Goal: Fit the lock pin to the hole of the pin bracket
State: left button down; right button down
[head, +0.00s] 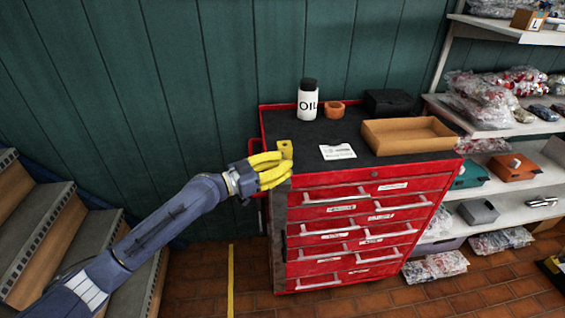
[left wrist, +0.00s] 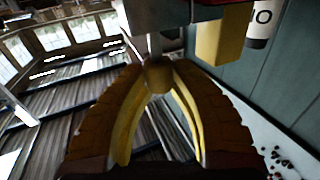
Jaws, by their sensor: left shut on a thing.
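My left gripper (head: 283,172) has its yellow fingers at the left front corner of the red cabinet's top. In the left wrist view my left gripper (left wrist: 158,80) is shut on a small brass-coloured piece with a grey shank (left wrist: 155,45), which looks like the lock pin. The shank points away from the fingers toward a pale grey block. A yellow block (head: 285,147) with a dark spot, seemingly the pin bracket, stands just beyond the fingertips. It also shows in the left wrist view (left wrist: 222,38), beside the shank. I cannot tell whether the shank touches anything. My right gripper is out of view.
The red drawer cabinet (head: 345,225) has a dark top. On it are an oil bottle (head: 308,101), an orange-brown cup (head: 334,108), a black box (head: 388,102), a white label card (head: 338,151) and a tan tray (head: 408,137). Loaded shelves (head: 500,205) stand at right.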

pick_arm(q)
jog(key=shift+f, duration=1.5)
jog(key=c, duration=1.1)
grip_release()
jog(key=shift+c, duration=0.2)
jog(key=v, duration=1.2)
